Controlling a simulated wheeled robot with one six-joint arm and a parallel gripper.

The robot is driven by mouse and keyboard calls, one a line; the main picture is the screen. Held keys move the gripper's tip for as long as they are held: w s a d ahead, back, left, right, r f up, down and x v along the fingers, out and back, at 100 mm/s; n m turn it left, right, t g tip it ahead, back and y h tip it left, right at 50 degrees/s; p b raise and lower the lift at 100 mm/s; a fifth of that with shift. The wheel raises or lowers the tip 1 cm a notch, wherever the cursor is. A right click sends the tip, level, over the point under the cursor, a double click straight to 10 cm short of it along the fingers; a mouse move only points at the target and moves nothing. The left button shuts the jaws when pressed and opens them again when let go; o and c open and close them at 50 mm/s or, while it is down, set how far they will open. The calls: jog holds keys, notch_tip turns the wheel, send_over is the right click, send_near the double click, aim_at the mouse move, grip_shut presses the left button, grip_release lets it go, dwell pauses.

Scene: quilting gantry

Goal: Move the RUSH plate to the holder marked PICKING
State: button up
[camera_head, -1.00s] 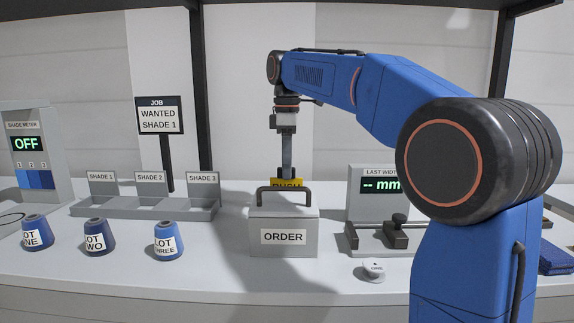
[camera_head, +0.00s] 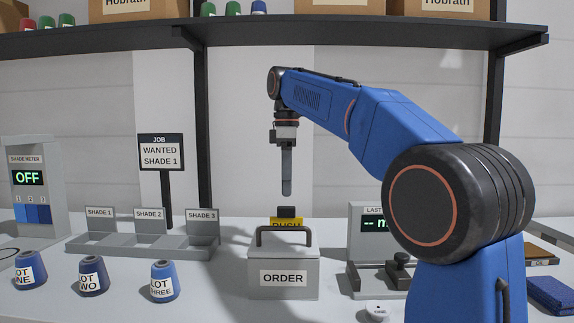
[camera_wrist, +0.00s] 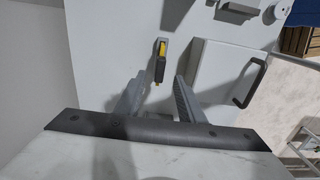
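The RUSH plate (camera_head: 286,223) is yellow with a dark grip on top. It stands behind the ORDER box, which hides its lower part and half its lettering. My gripper (camera_head: 286,193) points down above the plate, with a small gap to the dark grip. In the wrist view the plate (camera_wrist: 162,48) lies beyond my gripper's spread fingers (camera_wrist: 158,88), with nothing held between them. What the plate stands in is hidden. No holder marked PICKING can be read in either view.
The grey ORDER box (camera_head: 283,278) with its dark handle (camera_wrist: 251,84) stands close beside the plate. A shade rack (camera_head: 145,243) and yarn cones (camera_head: 92,276) are at left. A width gauge (camera_head: 366,236) stands at right. A dark shelf (camera_head: 300,33) runs overhead.

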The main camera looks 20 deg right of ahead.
notch_tip(320, 180, up, 6)
jog(key=shift+f, duration=0.15)
jog(key=shift+s, duration=0.1)
dwell(0.6)
